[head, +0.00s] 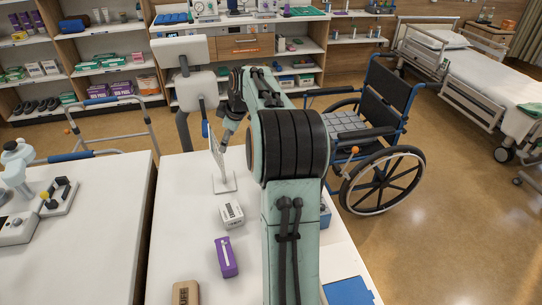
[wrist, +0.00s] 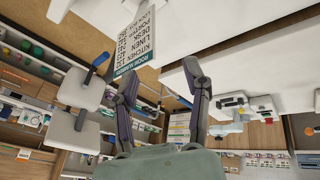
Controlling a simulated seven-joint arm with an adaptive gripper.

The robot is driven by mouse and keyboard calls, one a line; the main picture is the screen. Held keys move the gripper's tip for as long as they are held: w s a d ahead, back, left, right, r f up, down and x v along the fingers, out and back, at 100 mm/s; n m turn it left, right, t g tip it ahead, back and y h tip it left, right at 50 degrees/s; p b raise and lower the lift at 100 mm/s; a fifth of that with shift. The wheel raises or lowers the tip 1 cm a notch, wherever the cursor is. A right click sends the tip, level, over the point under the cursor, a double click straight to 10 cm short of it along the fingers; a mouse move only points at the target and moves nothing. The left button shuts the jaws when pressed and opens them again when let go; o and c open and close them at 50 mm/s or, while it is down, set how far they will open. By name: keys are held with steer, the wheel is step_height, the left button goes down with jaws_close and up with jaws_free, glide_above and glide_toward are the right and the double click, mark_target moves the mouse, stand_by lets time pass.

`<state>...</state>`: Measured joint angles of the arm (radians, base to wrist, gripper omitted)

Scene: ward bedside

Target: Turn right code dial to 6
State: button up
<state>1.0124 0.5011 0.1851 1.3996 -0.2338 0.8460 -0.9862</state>
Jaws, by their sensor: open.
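I cannot make out the right code dial in either view; my arm covers part of the table in the head view. My gripper (head: 226,134) hangs above the far part of the white table, close to the upright sign (head: 217,160) on its stand. In the wrist view my gripper (wrist: 161,70) is open, with its two fingers apart and nothing seen between them. The sign (wrist: 136,40) shows there beyond the fingertips, tilted in the picture, with a green "ROOM NUMBERS" band and a list of names.
The white table (head: 180,215) holds a small white box (head: 231,215), a purple box (head: 226,257), a brown block (head: 186,293) and a blue item (head: 347,291). A second table (head: 105,215) with devices stands left. A wheelchair (head: 375,125) is at right.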

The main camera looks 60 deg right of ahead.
steer(key=s+d+f+m, duration=0.1)
steer(key=s+d+f, duration=0.3)
steer(key=s+d, duration=0.1)
steer(key=s+d+f+m+y, duration=0.1)
steer(key=s+d+f+m, duration=0.1)
steer(key=s+d+f, duration=0.3)
steer(key=s+d+f+m, duration=0.1)
steer(key=s+d+f, duration=0.4)
steer(key=s, duration=0.5)
steer(key=shift+s+d+f+m, duration=0.2)
steer(key=shift+s+d+m, duration=0.05)
steer(key=shift+m, duration=0.05)
steer(key=x, duration=0.5)
steer(key=shift+s+a, duration=0.1)
steer(key=shift+f, duration=0.6)
steer(key=shift+c, duration=0.3)
steer(key=shift+w, duration=0.25)
jaws_close()
